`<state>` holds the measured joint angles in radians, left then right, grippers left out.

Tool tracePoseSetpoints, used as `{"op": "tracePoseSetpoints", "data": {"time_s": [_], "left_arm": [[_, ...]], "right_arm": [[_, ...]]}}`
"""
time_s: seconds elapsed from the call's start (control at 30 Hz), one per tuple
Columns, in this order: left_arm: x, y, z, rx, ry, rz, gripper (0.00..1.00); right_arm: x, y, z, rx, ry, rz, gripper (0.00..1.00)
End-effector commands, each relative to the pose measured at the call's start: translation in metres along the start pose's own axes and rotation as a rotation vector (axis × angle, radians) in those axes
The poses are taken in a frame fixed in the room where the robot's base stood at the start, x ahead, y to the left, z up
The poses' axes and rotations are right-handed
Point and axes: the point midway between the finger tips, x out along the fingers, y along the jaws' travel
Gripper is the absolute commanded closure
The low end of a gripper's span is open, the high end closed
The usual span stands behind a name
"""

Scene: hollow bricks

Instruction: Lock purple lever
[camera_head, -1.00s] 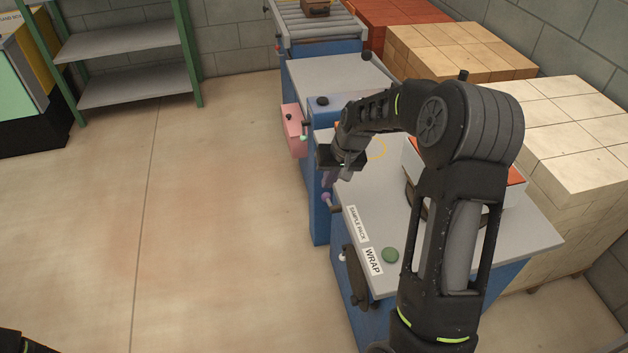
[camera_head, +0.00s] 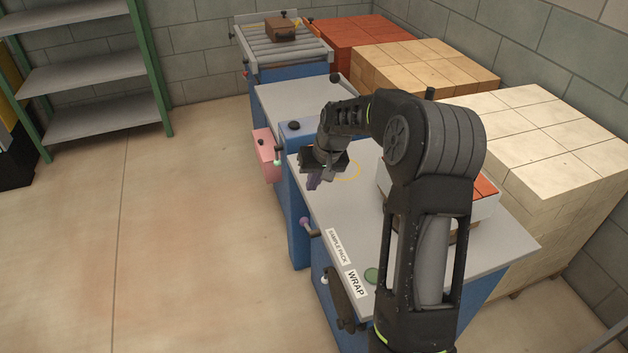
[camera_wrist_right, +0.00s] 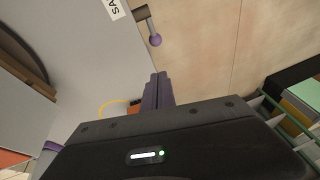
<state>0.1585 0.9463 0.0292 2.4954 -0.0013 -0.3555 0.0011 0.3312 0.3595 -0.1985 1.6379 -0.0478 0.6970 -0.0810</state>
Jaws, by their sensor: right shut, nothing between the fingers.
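The purple lever (camera_head: 305,222) sticks out from the left edge of the grey-topped bench (camera_head: 345,215), a small round purple knob on a short shaft. It also shows at the top of the right wrist view (camera_wrist_right: 155,40), with a dark mount at the bench edge. My right gripper (camera_head: 314,183) hangs just above and behind the lever in the head view, apart from it. Its purple-grey fingers (camera_wrist_right: 157,92) are together and empty, and a clear gap separates them from the knob in the wrist view. My left gripper is not in view.
A pink box (camera_head: 265,155) with a small lever sits on the bench's far left side. Brick stacks (camera_head: 540,140) stand to the right. Open floor (camera_head: 190,240) lies to the left.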

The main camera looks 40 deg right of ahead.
Motion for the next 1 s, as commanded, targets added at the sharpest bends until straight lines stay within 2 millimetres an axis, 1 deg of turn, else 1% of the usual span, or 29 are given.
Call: {"op": "tracePoseSetpoints", "data": {"time_s": [0.03, 0.33, 0.5, 0.7, 1.0], "left_arm": [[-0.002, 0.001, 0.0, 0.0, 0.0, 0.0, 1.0], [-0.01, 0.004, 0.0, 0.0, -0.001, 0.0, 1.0], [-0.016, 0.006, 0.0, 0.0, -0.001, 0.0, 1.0], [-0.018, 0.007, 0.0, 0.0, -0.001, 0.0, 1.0], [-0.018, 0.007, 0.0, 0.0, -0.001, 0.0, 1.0]], "right_arm": [[0.009, 0.0, 0.001, 0.0, -0.004, 0.0, 1.0], [0.07, 0.001, 0.001, 0.001, -0.005, 0.001, 1.0], [0.086, 0.0, 0.019, 0.0, -0.003, 0.0, 1.0], [0.096, 0.0, 0.028, 0.0, 0.001, 0.0, 1.0], [0.097, 0.0, 0.028, 0.0, 0.001, 0.0, 1.0]]}}
